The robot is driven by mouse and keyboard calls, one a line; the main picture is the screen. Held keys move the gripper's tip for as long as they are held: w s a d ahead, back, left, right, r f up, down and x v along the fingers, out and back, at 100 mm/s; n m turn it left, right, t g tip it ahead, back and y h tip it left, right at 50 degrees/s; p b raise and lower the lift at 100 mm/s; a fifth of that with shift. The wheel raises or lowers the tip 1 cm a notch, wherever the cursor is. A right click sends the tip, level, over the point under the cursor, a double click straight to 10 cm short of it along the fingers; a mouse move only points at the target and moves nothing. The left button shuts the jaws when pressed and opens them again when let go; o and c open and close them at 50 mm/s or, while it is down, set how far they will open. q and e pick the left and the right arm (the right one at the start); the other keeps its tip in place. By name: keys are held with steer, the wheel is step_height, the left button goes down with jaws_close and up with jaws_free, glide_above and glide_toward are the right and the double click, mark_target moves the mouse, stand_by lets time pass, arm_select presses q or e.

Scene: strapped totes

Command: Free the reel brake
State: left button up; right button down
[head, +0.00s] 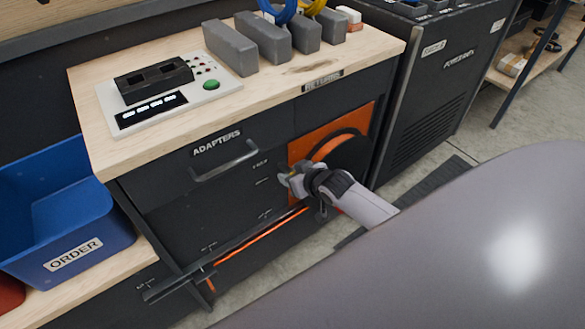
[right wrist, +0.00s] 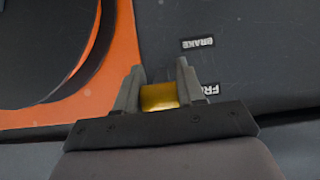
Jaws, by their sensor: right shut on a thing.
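The reel is a dark disc (head: 348,158) set in an orange panel (head: 300,150) on the front of the dark cabinet. Its orange surround (right wrist: 125,50) also shows in the right wrist view. My right gripper (head: 288,180) is at the left edge of that panel. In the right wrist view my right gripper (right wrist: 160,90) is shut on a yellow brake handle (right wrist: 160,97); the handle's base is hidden. A BRAKE label (right wrist: 198,43) and a partly hidden FREE label (right wrist: 197,90) are on the dark panel beside it. My left gripper is not in view.
An ADAPTERS drawer (head: 215,143) with a bar handle is left of the reel. A dark rail with an orange strip (head: 262,245) runs low along the cabinet front. A blue ORDER tote (head: 75,258) stands at left. A black ventilated cabinet (head: 435,95) stands right of the reel.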

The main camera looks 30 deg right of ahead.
steer(key=shift+r+p, duration=0.1)
steer(key=shift+p, duration=0.25)
stand_by(0.3)
steer(key=c, duration=0.8)
jaws_free()
steer(key=shift+o, duration=0.2)
steer(key=shift+r, duration=0.1)
steer(key=p+v, duration=0.2)
steer(key=v, duration=0.5)
